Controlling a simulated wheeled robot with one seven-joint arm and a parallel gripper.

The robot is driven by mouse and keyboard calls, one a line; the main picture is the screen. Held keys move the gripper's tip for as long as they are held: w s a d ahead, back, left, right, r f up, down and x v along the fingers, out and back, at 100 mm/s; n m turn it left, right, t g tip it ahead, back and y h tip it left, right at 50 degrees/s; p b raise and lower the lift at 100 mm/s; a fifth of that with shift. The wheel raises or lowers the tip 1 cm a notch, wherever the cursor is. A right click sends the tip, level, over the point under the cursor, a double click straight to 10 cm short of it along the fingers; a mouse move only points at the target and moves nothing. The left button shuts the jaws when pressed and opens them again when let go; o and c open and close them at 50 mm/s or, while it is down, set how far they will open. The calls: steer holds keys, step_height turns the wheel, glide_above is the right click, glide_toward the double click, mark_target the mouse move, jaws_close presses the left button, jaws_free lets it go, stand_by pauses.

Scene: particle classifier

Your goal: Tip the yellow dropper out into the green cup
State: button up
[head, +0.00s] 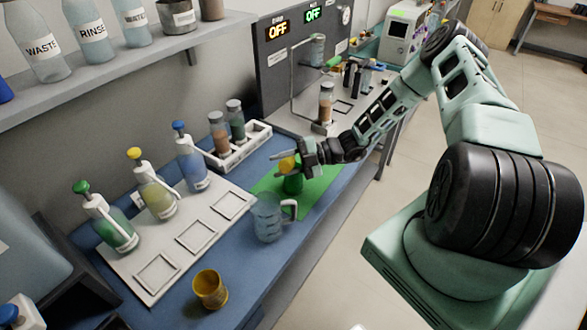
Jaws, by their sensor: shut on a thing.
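My gripper (284,154) is over the green mat, shut on a small yellow object that I take to be the yellow dropper (287,164). Its fingers and its small size hide much of the shape. The green cup (292,184) stands on the mat directly below the yellow object. The yellow object overlaps the cup's top in this view; I cannot tell whether they touch. Whether anything is coming out of the dropper is too small to see.
A clear beaker (268,217) stands just in front of the mat (322,198). A yellow cup (210,288) is nearer on the blue bench. Bottles with green (112,226), yellow (157,193) and blue (190,166) tops stand on a white tray (160,295). A vial rack (245,150) stands behind.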

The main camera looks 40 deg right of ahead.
steer(key=shift+w+d+r+m+y, duration=0.25)
steer(key=shift+r+m+y, duration=0.15)
steer(key=shift+m, duration=0.3)
steer(key=shift+w+d+r+m+y, duration=0.1)
steer(key=shift+d+r+m+y, duration=0.1)
steer(key=shift+r+m+y, duration=0.35)
stand_by(5.8)
steer(key=shift+f, duration=0.15)
steer(key=shift+s+a+f+n+h, duration=0.1)
steer(key=shift+a+n+h, duration=0.05)
steer(key=shift+n+h, duration=0.2)
steer(key=n, duration=0.1)
steer(key=f+n+h, duration=0.2)
steer(key=shift+s+a+b, duration=0.35)
steer(key=shift+f+n+h, duration=0.25)
steer(key=shift+n+h, duration=0.05)
steer(key=shift+n, duration=0.2)
